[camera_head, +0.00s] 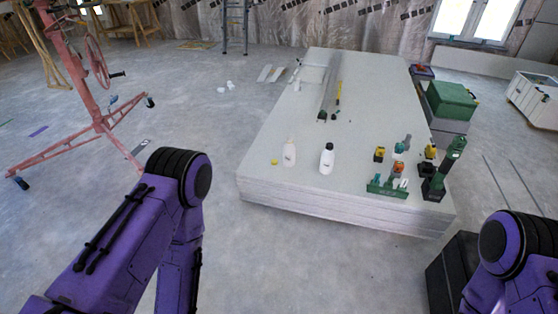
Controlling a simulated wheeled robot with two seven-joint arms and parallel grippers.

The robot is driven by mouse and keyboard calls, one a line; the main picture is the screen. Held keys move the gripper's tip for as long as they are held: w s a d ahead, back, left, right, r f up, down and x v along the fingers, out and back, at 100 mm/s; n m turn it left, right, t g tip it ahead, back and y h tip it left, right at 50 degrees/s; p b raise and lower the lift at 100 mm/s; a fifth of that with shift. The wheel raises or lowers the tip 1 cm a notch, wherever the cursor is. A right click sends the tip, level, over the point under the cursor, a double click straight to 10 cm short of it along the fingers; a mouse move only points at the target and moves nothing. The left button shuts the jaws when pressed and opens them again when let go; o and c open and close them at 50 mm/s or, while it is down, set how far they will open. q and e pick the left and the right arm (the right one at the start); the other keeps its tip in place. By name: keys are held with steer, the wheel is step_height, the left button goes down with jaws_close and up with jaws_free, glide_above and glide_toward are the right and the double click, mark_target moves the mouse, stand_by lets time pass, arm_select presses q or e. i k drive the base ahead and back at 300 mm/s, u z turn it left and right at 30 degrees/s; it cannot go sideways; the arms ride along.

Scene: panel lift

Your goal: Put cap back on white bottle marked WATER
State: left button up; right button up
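Two bottles stand upright near the front edge of the stack of panels (262,185). The left one is a cream-white bottle (289,155) and shows no coloured cap on top. The right one is a white bottle (327,160) with a dark top. The marks on both are too small to read. A small yellow cap (274,162) lies on the panel just left of the cream-white bottle, apart from it. Both my purple arms show at the lower left and lower right, bent downward. Neither gripper is in view.
Green and yellow tools (385,187) and a tall green-black tool (441,172) stand right of the bottles. Long strips (330,85) lie farther back. A green case (450,100) stands beyond the right edge. A red panel lift (98,110) stands left on open floor.

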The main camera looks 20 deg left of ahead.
mark_target(288, 148)
steer(key=u, duration=0.2)
steer(key=i, duration=0.25)
steer(key=u, duration=1.05)
steer(key=i, duration=1.75)
steer(key=z, duration=1.1)
steer(key=i, duration=0.9)
steer(key=z, duration=0.15)
